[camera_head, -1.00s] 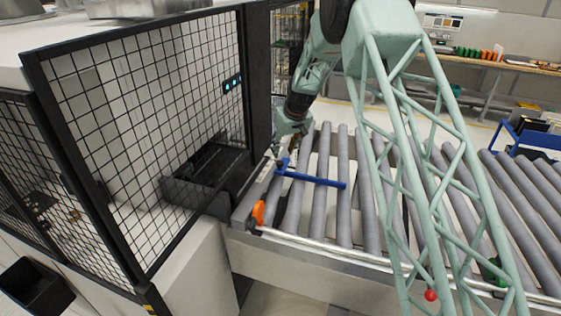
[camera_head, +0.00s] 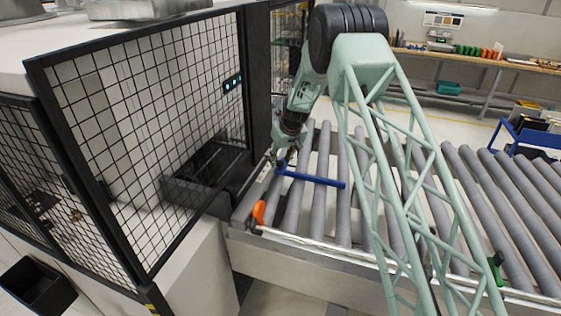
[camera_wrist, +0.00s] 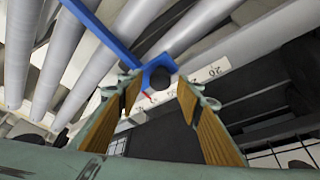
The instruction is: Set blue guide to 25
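The blue guide (camera_head: 314,179) lies across the rollers near the left end of the conveyor in the head view. In the wrist view its blue bar (camera_wrist: 104,33) runs to a bracket with a dark round knob (camera_wrist: 160,77) and a small red pointer (camera_wrist: 148,96). A pale scale strip (camera_wrist: 212,71) beside the bracket shows a number that looks like 20. My gripper (camera_wrist: 157,98) is open, with its two fingers apart on either side of the bracket. In the head view my gripper (camera_head: 277,158) is at the guide's left end. Contact cannot be told.
An orange guide (camera_head: 259,212) stands at the conveyor's front left corner and a green one (camera_head: 496,267) at the right. A black mesh fence (camera_head: 150,150) stands close to the left. Grey rollers (camera_head: 343,215) fill the conveyor.

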